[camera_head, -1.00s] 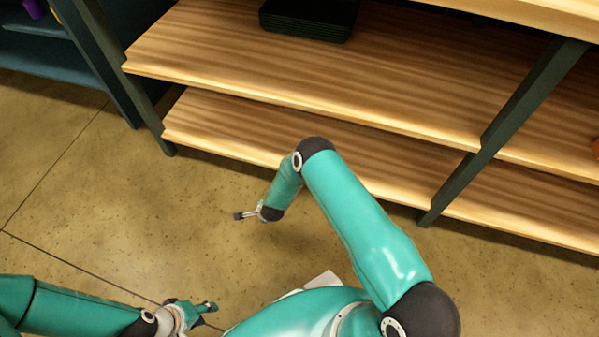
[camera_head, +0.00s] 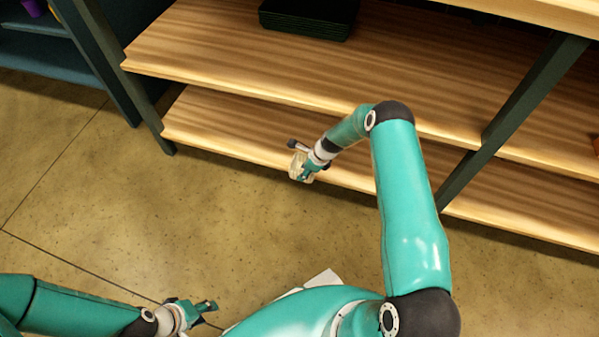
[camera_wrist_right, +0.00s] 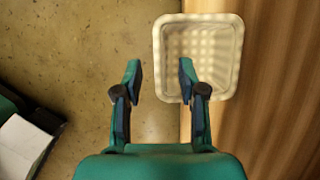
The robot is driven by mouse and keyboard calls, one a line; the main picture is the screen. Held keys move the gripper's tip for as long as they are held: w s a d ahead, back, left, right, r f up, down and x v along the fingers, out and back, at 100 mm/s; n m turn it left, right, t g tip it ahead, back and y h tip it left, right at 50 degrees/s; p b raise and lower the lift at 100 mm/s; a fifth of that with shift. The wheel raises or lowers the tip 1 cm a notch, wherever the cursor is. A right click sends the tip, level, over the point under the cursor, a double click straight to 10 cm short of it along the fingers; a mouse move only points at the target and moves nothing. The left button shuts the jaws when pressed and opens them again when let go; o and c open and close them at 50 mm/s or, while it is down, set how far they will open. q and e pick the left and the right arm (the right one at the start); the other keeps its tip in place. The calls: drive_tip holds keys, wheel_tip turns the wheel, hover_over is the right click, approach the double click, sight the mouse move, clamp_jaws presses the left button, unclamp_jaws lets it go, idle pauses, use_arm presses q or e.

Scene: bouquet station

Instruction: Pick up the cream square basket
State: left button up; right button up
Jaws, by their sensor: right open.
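The cream square basket (camera_head: 296,167) shows in the head view at the front edge of the lower wooden shelf, partly hidden by my right gripper (camera_head: 301,159). In the right wrist view I look down into the basket (camera_wrist_right: 203,50); it looks empty and straddles the line between shelf and floor. My right gripper (camera_wrist_right: 160,78) is open there. Its right finger overlaps the basket's lower left rim, and its left finger is over the floor, left of the basket. I cannot tell whether they touch. My left gripper (camera_head: 198,309) is low at the left, away from the shelf.
The lower wooden shelf (camera_head: 225,125) lies under the upper shelf (camera_head: 230,55), which holds a dark stack of trays (camera_head: 310,18). Dark posts (camera_head: 510,120) stand between the boards. The floor (camera_head: 110,200) in front is clear.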

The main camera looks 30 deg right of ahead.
sight(295, 169)
drive_tip(key=b+x, duration=0.1)
drive_tip(key=x, duration=0.3)
drive_tip(key=shift+s+d, duration=0.1)
clamp_jaws()
